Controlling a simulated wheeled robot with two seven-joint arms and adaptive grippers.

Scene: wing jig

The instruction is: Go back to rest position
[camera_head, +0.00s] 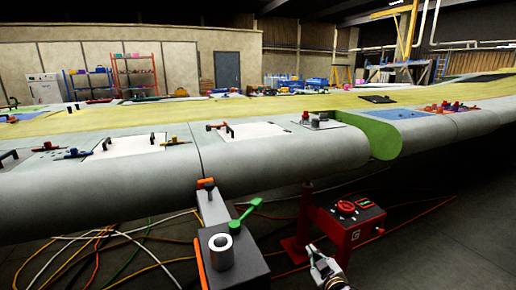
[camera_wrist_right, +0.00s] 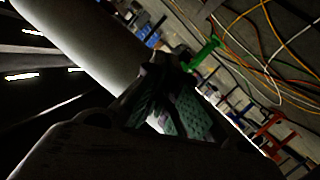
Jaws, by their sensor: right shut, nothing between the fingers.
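My right gripper (camera_head: 318,258) shows low in the head view, right of centre, in front of a red stand and below the wing. In the right wrist view the gripper (camera_wrist_right: 168,72) has its dark, green-padded fingers shut with nothing between them. It is apart from everything around it, as far as the views show. My left gripper is in neither view.
The long grey wing (camera_head: 100,195) crosses the view above and beyond the gripper. A grey box (camera_head: 240,272) with a metal cylinder and green lever (camera_head: 240,217) stands left of it. A red box (camera_head: 350,222) stands right. Cables (camera_head: 130,240) lie on the floor.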

